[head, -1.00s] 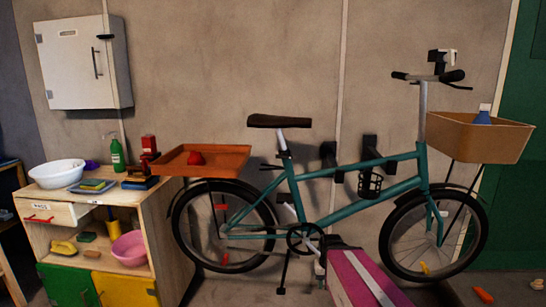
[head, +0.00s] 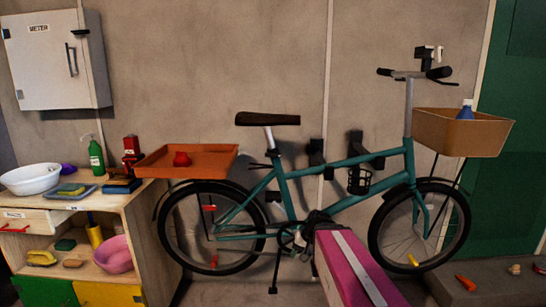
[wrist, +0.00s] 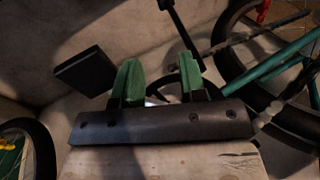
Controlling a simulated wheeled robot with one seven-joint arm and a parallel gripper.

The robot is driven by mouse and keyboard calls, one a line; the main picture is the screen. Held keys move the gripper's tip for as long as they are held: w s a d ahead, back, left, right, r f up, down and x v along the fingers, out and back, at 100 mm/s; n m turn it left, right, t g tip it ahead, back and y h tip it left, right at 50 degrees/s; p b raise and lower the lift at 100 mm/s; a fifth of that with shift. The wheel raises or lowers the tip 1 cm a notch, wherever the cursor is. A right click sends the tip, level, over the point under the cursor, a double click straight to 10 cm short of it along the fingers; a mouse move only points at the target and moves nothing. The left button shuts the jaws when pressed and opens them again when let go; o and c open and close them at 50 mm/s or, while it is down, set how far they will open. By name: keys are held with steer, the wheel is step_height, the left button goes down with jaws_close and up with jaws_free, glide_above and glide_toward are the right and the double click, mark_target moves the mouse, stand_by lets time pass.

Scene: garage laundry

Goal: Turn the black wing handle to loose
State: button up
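A small black lever (head: 257,166) sticks out beside the seat post of the teal bicycle (head: 281,190) in the head view. A black handle (head: 80,32) also sits at the top right of the white METER cabinet (head: 55,65). I cannot tell for sure which is the wing handle, nor its setting. My gripper (wrist: 160,81) shows in the wrist view with its two green fingers apart and nothing between them. In the head view my arm reaches low before the bicycle's pedals, and the fingers cannot be made out. No wing handle is clear in the wrist view.
An orange tray (head: 215,166) with a red object (head: 181,159) is over the rear wheel. A wooden shelf unit (head: 145,232) with basins and bottles stands at left. The bicycle's front basket (head: 465,139) holds a blue bottle (head: 466,110).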

steer(key=w+a+r+m+t+y, duration=0.2)
steer(key=w+r+y, duration=0.25)
steer(key=r, duration=0.55)
steer(key=m+t+y, duration=0.1)
steer(key=t+y, duration=0.4)
steer(key=y, duration=0.3)
glide_toward(273, 154)
steer(key=shift+h, duration=0.25)
steer(key=x, duration=1)
steer(key=shift+w+f, duration=0.1)
steer(key=shift+w, duration=0.1)
steer(key=c, duration=0.7)
